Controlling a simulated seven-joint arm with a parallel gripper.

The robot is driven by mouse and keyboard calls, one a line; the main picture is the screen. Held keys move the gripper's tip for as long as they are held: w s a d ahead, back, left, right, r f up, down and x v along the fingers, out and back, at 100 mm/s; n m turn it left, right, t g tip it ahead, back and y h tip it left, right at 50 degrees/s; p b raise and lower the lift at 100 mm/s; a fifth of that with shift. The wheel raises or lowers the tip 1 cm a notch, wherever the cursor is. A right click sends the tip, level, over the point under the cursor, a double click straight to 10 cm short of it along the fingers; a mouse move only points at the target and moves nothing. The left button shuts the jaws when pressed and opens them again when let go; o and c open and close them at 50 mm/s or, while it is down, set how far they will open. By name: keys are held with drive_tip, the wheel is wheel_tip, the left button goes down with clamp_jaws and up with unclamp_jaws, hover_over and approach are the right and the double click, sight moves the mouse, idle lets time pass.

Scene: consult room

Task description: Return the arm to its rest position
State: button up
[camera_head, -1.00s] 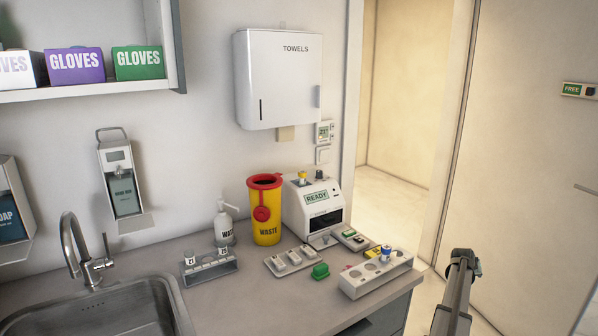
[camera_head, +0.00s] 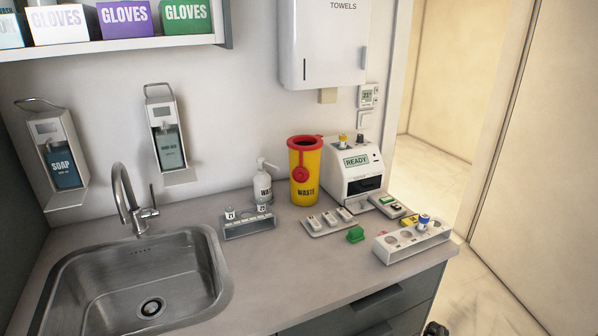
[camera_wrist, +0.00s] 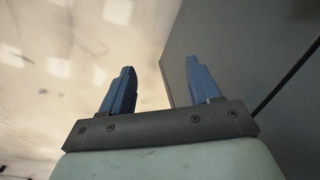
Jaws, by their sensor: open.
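My gripper (camera_wrist: 160,80) shows in the wrist view with its two blue fingers apart and nothing between them. Beyond the fingers are a pale, blurred surface on the left and a grey panel (camera_wrist: 225,55) on the right. In the head view the gripper cannot be made out.
Grey drawers (camera_head: 385,305) are below. Open floor (camera_head: 490,280) lies to the right.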

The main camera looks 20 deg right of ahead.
drive_tip(key=s+a+f+n+g+y, duration=0.1)
drive_tip(key=s+a+f+y, duration=0.15)
drive_tip(key=a, duration=1.25)
drive_tip(key=s+a+f+n+g+y, duration=0.1)
drive_tip(key=s+a+n+y, duration=0.2)
drive_tip(key=a, duration=1.2)
drive_tip(key=s+a+r+n+g+h, duration=0.1)
drive_tip(key=s+a+n+g+h, duration=0.1)
drive_tip(key=a, duration=0.6)
drive_tip(key=s+a+r+n+g+h, duration=0.1)
drive_tip(key=s+a+n+g+h, duration=0.2)
drive_tip(key=a, duration=0.5)
drive_tip(key=shift+s+a+r+n+g+h, duration=0.2)
drive_tip(key=shift+s+r+n+g+h, duration=0.15)
drive_tip(key=shift+s+n+h, duration=0.65)
